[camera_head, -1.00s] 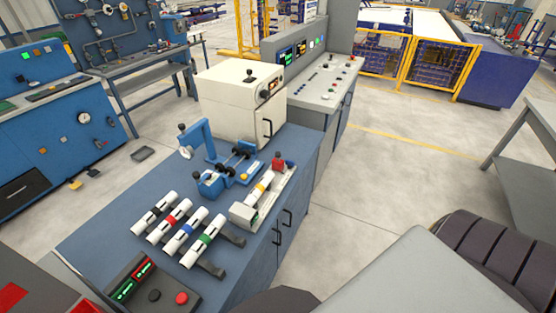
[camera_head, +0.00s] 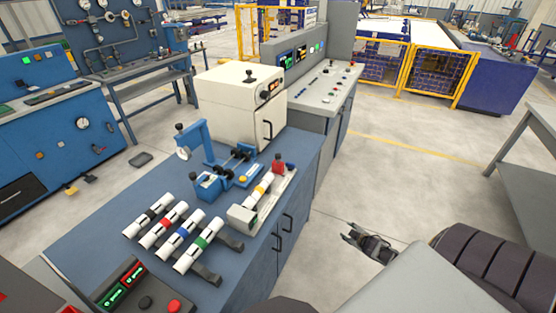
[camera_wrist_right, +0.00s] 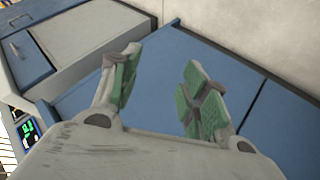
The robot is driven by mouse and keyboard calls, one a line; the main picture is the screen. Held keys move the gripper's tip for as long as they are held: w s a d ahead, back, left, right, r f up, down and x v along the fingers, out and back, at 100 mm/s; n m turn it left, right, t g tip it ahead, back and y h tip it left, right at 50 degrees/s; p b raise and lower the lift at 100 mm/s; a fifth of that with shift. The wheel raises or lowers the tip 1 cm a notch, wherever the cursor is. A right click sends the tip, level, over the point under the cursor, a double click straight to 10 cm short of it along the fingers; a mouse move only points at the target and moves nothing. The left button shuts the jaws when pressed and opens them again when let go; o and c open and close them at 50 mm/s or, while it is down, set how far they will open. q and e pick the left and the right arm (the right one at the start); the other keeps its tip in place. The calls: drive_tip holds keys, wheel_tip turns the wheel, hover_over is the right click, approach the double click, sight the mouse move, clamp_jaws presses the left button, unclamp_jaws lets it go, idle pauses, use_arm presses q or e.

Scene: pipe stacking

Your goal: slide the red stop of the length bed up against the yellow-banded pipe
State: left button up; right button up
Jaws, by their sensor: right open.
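The length bed (camera_head: 238,219) lies along the right edge of the blue bench in the head view. The yellow-banded pipe (camera_head: 263,187) lies in it, slanting up to the right. The red stop (camera_head: 278,163) stands at the bed's far end, close to the pipe's far end; whether they touch is too small to tell. My right gripper (camera_head: 352,236) is open and empty, out over the floor to the right of the bench. In the right wrist view its green-padded fingers (camera_wrist_right: 158,92) are apart with nothing between them. My left gripper is not in view.
Several white pipes with coloured bands lie on a rack (camera_head: 208,272) left of the bed. A blue fixture (camera_head: 207,184) and a cream cabinet (camera_head: 238,100) stand behind. Open floor lies right of the blue bench (camera_head: 110,228).

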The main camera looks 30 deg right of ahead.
drive_tip(key=w+a+r+t+y, duration=0.1)
drive_tip(key=w+a+r+t, duration=0.15)
drive_tip(key=w+r, duration=0.55)
drive_tip(key=w+a+r+t+y, duration=0.1)
drive_tip(key=w+a+r+t, duration=0.15)
drive_tip(key=w+r, duration=0.6)
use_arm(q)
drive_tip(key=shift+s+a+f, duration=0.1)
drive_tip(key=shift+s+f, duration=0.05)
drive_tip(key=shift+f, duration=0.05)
use_arm(e)
drive_tip(key=a+r+m+t+y, duration=0.1)
drive_tip(key=a+r+t+y, duration=0.1)
drive_tip(key=a+r, duration=0.4)
drive_tip(key=w+a+r+m+t+y, duration=0.1)
drive_tip(key=a+r+y, duration=0.3)
drive_tip(key=r, duration=0.6)
drive_tip(key=shift+w+a+r+t, duration=0.25)
drive_tip(key=shift+a+t, duration=0.15)
drive_tip(key=shift+a, duration=0.55)
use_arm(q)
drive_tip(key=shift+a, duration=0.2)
